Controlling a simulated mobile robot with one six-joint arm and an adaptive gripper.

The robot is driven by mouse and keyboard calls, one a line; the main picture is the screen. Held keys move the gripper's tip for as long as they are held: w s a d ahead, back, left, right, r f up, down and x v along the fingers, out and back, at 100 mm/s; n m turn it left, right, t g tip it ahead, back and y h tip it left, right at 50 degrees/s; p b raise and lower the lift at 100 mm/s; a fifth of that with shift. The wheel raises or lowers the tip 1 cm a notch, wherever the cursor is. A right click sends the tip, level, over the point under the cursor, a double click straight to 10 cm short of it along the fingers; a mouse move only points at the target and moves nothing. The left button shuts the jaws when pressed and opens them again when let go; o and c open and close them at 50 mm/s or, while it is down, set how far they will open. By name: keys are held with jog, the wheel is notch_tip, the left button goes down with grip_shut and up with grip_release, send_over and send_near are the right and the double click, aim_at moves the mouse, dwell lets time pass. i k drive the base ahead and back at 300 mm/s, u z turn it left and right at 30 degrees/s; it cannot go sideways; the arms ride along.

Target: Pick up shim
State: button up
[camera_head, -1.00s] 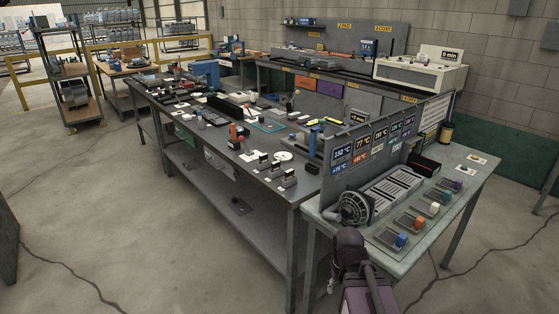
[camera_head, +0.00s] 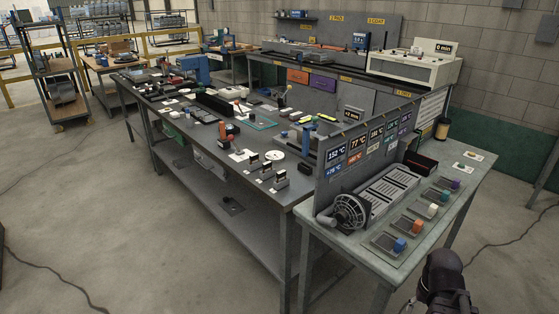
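I cannot pick out a shim for certain; the small parts on the long dark workbench (camera_head: 222,178) are too small to tell apart. Several small dark blocks with pale faces, one of them a front block (camera_head: 281,180), stand near that bench's front edge. A white disc (camera_head: 274,156) lies behind them. Part of my dark arm shows at the bottom right, over the floor in front of the green-grey table. My gripper's fingers are not in view.
The green-grey table (camera_head: 384,268) at right holds a panel of temperature displays (camera_head: 362,152), a round blower (camera_head: 350,211), a slotted tray and several coloured blocks on small plates. A shelf cart (camera_head: 55,82) stands at far left. The floor (camera_head: 90,215) at left is mostly clear.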

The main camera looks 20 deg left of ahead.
aim_at(253, 158)
jog(key=u, duration=0.35)
jog(key=k, duration=0.1)
jog(key=z, duration=1.9)
jog(key=k, duration=1)
jog(key=u, duration=3.15)
jog(key=i, duration=0.1)
jog(key=z, duration=1.45)
